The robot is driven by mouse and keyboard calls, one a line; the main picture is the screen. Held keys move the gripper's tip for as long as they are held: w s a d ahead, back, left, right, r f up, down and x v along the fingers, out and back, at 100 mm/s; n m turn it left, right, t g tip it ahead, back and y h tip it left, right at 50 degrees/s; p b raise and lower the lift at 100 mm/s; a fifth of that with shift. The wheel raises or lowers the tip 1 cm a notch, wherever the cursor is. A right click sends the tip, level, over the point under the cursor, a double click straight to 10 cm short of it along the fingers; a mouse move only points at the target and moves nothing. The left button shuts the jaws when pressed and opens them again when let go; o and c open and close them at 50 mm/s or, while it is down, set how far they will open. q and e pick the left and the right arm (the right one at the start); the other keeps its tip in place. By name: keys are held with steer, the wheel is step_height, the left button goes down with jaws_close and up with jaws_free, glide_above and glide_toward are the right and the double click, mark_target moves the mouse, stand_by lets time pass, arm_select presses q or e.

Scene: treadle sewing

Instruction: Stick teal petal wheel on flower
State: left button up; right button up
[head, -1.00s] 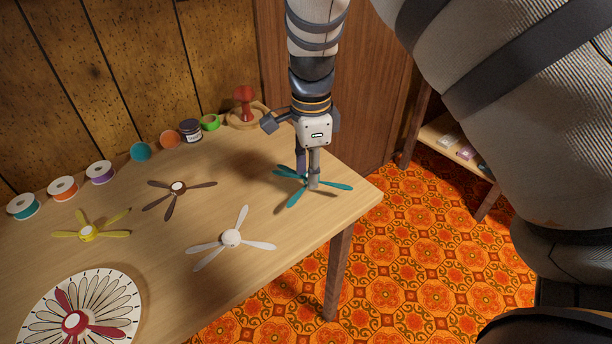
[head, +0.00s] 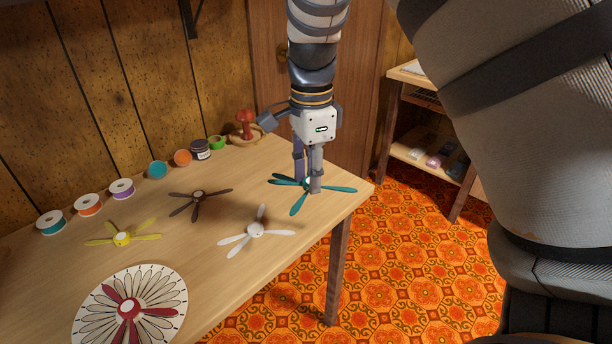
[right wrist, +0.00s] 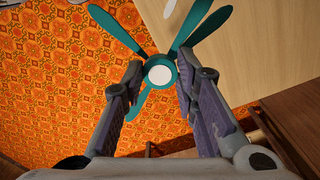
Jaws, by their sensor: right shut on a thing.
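The teal petal wheel (head: 340,189) has long thin petals and a pale hub cap. My right gripper (head: 308,184) points down over the right end of the table and is shut on this wheel. In the right wrist view the wheel's hub (right wrist: 160,72) sits between the fingertips (right wrist: 160,75), with petals spreading outward. I cannot tell whether the wheel touches the table. The flower (head: 165,284), a round cream disc with petal outlines, lies at the table's front left. A red petal wheel (head: 128,308) is on its middle. My left gripper is not in view.
White (head: 255,230), brown (head: 198,195) and yellow (head: 122,239) petal wheels lie on the table (head: 205,255) between gripper and flower. Spools (head: 88,206), small pots (head: 158,170) and a red-knobbed wooden item (head: 245,125) line the back. A shelf (head: 425,145) stands to the right.

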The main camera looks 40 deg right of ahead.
steer(key=shift+f, duration=3.05)
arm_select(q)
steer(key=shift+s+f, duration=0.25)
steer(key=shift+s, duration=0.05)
